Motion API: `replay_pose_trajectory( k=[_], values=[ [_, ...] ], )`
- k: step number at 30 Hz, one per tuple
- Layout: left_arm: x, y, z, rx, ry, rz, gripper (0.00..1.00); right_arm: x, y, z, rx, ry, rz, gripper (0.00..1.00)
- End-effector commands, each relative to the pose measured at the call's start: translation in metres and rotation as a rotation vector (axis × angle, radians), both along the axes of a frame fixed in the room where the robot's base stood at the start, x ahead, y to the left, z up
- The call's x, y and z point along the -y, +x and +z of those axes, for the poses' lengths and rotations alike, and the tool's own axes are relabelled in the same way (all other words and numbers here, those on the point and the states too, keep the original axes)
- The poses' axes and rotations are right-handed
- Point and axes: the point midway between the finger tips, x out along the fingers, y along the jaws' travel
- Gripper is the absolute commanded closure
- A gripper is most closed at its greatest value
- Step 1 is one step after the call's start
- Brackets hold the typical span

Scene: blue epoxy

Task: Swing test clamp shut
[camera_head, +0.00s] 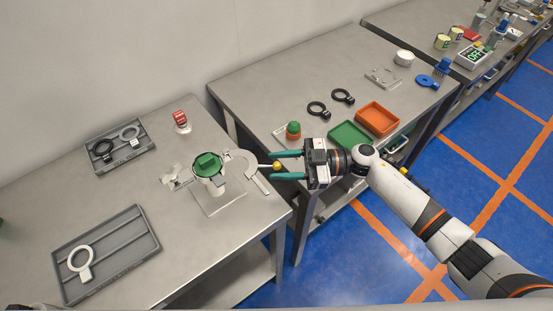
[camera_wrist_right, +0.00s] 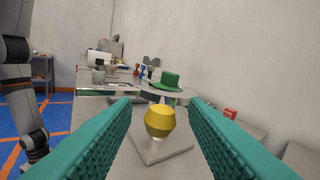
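The test clamp stands on a square metal base plate (camera_head: 222,200) on the left table. Its pale curved jaw (camera_head: 237,160) is swung out to the right of the green-topped part (camera_head: 207,164), with a visible opening. A rod on the jaw ends in a yellow knob (camera_head: 277,166). My right gripper (camera_head: 274,165) is open, its teal fingers on either side of the knob. In the right wrist view the yellow knob (camera_wrist_right: 160,121) sits between the fingers with gaps on both sides. The green top (camera_wrist_right: 166,81) shows behind it. My left gripper is not in view.
Grey trays with ring-shaped parts (camera_head: 80,262) lie on the left table, with a red-labelled item (camera_head: 181,121) behind. The second table holds a green tray (camera_head: 351,136), an orange tray (camera_head: 377,119) and black rings (camera_head: 318,109). A gap separates the two tables.

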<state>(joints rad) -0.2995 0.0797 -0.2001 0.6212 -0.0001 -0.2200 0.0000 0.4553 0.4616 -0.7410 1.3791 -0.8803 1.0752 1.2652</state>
Motion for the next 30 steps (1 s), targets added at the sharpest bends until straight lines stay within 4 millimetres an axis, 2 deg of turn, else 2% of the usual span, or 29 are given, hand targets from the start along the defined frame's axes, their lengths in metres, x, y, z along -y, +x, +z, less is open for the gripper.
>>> replay_pose_trajectory(
  k=[5, 13, 21, 30],
  values=[
    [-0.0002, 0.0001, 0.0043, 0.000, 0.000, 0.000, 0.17, -0.0119, -0.0004, 0.0005, 0.000, 0.001, -0.001, 0.60],
    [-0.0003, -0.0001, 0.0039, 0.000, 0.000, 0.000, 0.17, -0.0130, -0.0004, -0.0004, 0.000, 0.000, -0.001, 0.60],
    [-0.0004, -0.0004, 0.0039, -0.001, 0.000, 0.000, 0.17, -0.0127, -0.0003, -0.0002, 0.001, 0.000, -0.001, 1.00],
    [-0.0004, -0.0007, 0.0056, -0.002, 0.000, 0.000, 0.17, -0.0139, -0.0009, 0.0006, 0.000, 0.001, -0.004, 1.00]
  ],
)
